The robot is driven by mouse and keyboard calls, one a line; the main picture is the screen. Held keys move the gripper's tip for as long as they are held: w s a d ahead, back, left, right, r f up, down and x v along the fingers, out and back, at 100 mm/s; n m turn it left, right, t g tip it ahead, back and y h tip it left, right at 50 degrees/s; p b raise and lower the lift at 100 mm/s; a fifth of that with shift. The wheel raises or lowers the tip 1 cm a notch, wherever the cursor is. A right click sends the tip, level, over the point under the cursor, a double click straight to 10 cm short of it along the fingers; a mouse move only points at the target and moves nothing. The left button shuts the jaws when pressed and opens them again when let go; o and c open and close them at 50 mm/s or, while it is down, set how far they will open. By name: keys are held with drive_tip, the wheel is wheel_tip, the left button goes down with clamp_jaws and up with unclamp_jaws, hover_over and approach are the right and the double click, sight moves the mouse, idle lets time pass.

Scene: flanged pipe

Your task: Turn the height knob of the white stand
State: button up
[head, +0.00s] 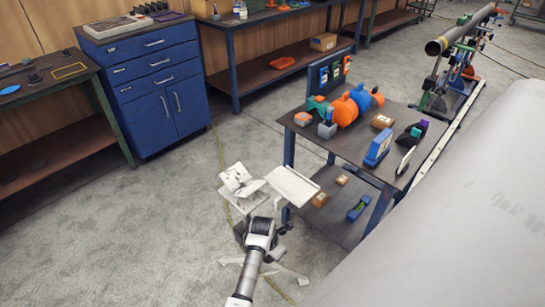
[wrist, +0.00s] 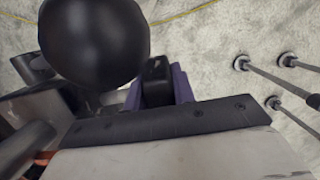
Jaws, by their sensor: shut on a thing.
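The white stand (head: 292,186) is in the middle of the head view, with flat white top parts and splayed feet on the floor. My arm reaches up to it from below, and my gripper is hidden under the stand's top there. In the wrist view a large round black knob (wrist: 95,38) is very close, at upper left. My gripper (wrist: 150,88) is shut at this knob; one dark finger shows just right of it, with purple parts around it. The other finger and the exact contact are hidden behind the knob.
A blue-legged workbench (head: 385,150) with orange and blue pipe parts stands right of the stand. A blue cabinet (head: 150,80) is at the back left. Thin rods with round ends (wrist: 240,62) show at right in the wrist view. Floor left of the stand is clear.

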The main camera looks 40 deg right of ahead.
drive_tip(key=o, duration=1)
drive_tip(key=r+b, duration=0.1)
drive_tip(key=r, duration=0.3)
drive_tip(key=a+r, duration=0.1)
drive_tip(key=r, duration=0.3)
drive_tip(key=a+r+b, duration=0.1)
drive_tip(key=r, duration=0.2)
drive_tip(key=shift+s+a+r+b, duration=0.1)
drive_tip(key=shift+a+r+b, duration=0.1)
drive_tip(key=shift+r+b, duration=0.15)
